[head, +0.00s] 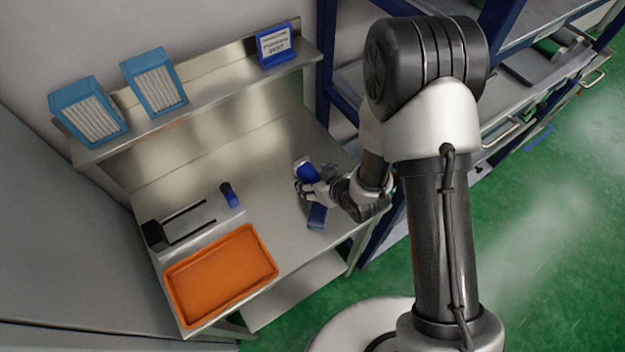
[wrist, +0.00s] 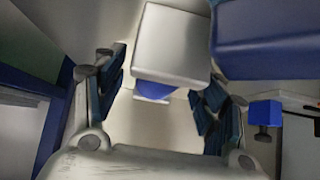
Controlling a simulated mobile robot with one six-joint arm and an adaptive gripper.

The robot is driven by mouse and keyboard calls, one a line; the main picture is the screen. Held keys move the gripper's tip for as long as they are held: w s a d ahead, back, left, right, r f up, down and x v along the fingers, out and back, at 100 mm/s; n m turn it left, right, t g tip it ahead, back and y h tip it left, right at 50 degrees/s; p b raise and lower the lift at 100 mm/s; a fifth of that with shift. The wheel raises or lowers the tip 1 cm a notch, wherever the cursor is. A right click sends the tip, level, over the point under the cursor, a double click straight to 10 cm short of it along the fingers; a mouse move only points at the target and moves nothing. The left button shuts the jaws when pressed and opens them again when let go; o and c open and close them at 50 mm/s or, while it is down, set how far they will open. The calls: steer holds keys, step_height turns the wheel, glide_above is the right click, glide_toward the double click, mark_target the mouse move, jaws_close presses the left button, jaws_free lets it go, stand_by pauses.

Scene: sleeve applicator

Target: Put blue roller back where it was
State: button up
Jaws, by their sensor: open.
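My gripper (head: 311,189) is low over the right part of the steel bench, with its fingers apart. In the wrist view my gripper (wrist: 161,95) shows two dark fingers with nothing clearly held between them. A blue rounded piece (head: 305,171) is just beyond the fingers in the head view; I cannot tell if it is the blue roller. A darker blue piece (head: 317,216) is on the near side of them. In the wrist view a silver block (wrist: 173,42) with a blue rounded part (wrist: 154,91) is ahead of the fingers, and a large blue block (wrist: 270,40) is at upper right.
An orange tray (head: 178,287) lies at the bench's front left. Behind it is a grey slotted device (head: 196,221) with a blue end. Two blue-framed boxes (head: 90,110) and a blue sign (head: 275,45) stand on the upper shelf. Blue-framed shelving (head: 345,95) stands right.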

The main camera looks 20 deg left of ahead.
steer(key=shift+c, duration=0.2)
steer(key=c, duration=1.3)
steer(key=shift+w, duration=0.1)
jaws_close()
steer(key=shift+r, duration=0.1)
